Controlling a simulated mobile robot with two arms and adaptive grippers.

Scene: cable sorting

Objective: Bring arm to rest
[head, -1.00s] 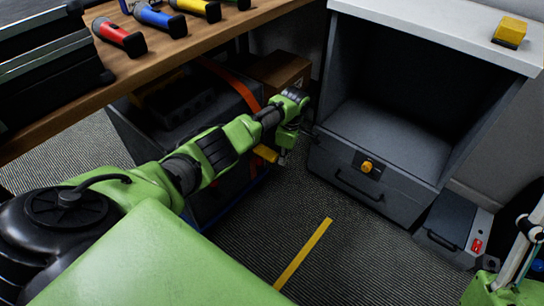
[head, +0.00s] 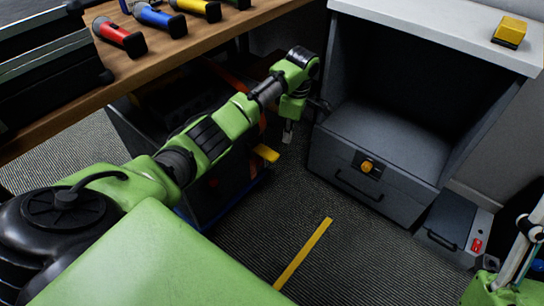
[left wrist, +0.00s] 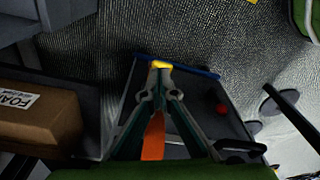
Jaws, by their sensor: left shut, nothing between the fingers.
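My left arm reaches in from the left in the head view, its green wrist raised in front of the grey cabinet (head: 385,145). My left gripper (head: 287,134) hangs downward near the cabinet's left side. It is shut and empty. In the left wrist view the gripper's dark fingers (left wrist: 160,96) come together above a dark case (left wrist: 205,125) with an orange strap (left wrist: 153,137). A yellow part (left wrist: 161,65) lies just past the fingertips in that view; I cannot tell whether they touch.
A wooden bench (head: 190,52) at the upper left holds a row of coloured torches, including a red one (head: 120,37). A yellow block (head: 510,31) lies on the white top. A small grey box (head: 455,228) stands right of the cabinet. The carpet around the yellow floor strip (head: 303,255) is clear.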

